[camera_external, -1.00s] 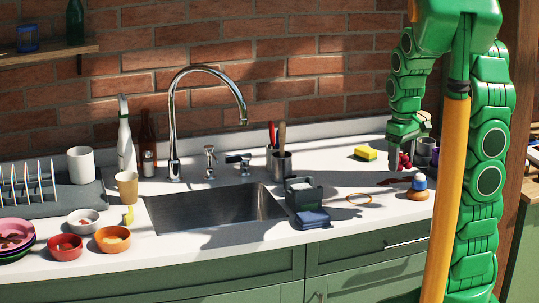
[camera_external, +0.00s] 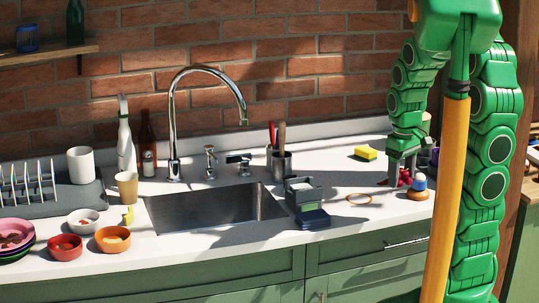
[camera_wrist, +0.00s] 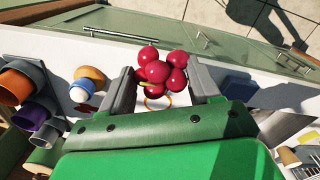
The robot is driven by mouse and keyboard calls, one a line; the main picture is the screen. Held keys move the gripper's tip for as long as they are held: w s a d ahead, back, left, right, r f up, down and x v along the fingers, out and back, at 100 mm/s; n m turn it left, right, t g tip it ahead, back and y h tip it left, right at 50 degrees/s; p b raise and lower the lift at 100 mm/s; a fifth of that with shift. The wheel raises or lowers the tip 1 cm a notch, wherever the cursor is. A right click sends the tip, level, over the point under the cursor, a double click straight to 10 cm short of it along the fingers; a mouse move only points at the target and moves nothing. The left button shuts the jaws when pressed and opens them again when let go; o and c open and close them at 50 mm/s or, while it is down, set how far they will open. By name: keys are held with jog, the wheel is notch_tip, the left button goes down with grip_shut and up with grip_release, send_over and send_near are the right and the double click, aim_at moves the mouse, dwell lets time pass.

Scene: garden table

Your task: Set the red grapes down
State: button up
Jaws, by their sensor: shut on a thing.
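The red grapes (camera_wrist: 162,70) are a small cluster of round red balls between the fingertips of my gripper (camera_wrist: 162,82) in the wrist view. My gripper is shut on them. In the external view my gripper (camera_external: 401,172) points down at the right end of the white counter (camera_external: 340,180), and the grapes (camera_external: 406,177) show low between its fingers, close to the counter top. I cannot tell whether the grapes touch the counter.
A blue-and-white topped item on an orange-brown base (camera_external: 418,188) stands just right of the grapes. A yellow sponge (camera_external: 366,153) lies behind left, and a ring (camera_external: 359,198) lies front left. Cups (camera_wrist: 35,112) stand close by. The sink (camera_external: 215,208) is further left.

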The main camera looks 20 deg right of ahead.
aim_at(382, 207)
jog(key=w+f, duration=0.2)
jog(key=w, duration=0.1)
jog(key=w+f, duration=0.2)
jog(key=w, duration=0.1)
jog(key=w+f, duration=0.2)
jog(key=w, duration=0.1)
jog(key=shift+d+f, duration=0.3)
jog(key=shift+f, duration=0.05)
jog(key=shift+w+f, duration=0.7)
jog(key=shift+f, duration=0.1)
jog(key=shift+w+d+f, duration=0.1)
jog(key=shift+f, duration=1.5)
jog(key=shift+f, duration=0.15)
jog(key=o, duration=1.1)
